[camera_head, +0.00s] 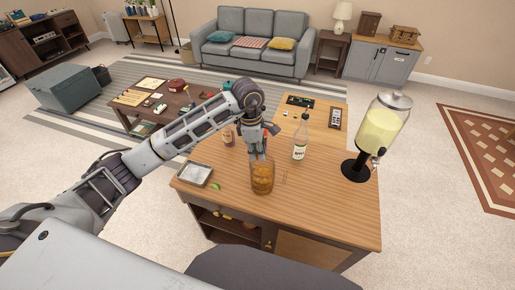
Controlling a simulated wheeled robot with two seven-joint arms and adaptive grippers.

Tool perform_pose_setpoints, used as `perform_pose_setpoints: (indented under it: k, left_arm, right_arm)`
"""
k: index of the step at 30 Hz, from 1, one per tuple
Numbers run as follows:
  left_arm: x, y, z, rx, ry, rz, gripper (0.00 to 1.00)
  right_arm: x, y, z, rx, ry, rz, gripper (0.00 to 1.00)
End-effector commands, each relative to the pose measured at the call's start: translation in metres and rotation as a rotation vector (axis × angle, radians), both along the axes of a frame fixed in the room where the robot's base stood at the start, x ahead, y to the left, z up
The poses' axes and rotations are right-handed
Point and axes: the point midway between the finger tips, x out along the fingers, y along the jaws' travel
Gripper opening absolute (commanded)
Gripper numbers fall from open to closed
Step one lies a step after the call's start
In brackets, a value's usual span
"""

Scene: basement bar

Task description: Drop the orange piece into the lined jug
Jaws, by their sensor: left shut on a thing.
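The lined jug (262,180) is an amber, see-through vessel with lines on its side. It stands upright near the front edge of the wooden counter. My left gripper (260,155) points down at the jug's mouth, with its fingertips at or just above the rim. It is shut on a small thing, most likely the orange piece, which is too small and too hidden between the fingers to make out. I cannot tell whether the fingertips touch the rim. My right gripper is not in view.
A labelled bottle (300,140) stands right of the jug, and a drink dispenser (381,130) stands farther right. A metal tray (195,174) and a green wedge (215,186) lie to the left. The counter (325,205) is clear at front right.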

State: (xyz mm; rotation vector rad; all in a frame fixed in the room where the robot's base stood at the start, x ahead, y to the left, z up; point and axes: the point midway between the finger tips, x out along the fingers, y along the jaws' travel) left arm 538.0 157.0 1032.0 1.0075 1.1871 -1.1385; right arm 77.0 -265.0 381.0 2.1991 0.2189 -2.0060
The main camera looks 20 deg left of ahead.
Motion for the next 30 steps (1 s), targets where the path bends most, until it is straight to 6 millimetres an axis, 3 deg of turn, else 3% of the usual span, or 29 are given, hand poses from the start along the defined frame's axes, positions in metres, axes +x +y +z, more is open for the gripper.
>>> perform_pose_setpoints:
  k: [6,17,18,24,30]
  left_arm:
    - [0.0004,0.0003,-0.012,0.0,-0.001,0.001,0.07]
    - [0.0004,0.0003,-0.0137,0.0,-0.001,0.0,0.07]
    - [0.0004,0.0003,-0.0137,0.0,-0.001,0.0,0.17]
    - [0.0004,0.0002,-0.0136,0.0,-0.001,0.0,0.41]
    - [0.0004,0.0002,-0.0136,0.0,-0.001,0.0,0.41]
  right_arm:
    - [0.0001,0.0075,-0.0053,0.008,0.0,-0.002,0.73]
    - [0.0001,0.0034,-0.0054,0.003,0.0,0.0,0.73]
    - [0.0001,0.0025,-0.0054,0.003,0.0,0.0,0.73]
    - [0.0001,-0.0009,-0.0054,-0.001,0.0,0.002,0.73]
    - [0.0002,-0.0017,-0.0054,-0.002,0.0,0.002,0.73]
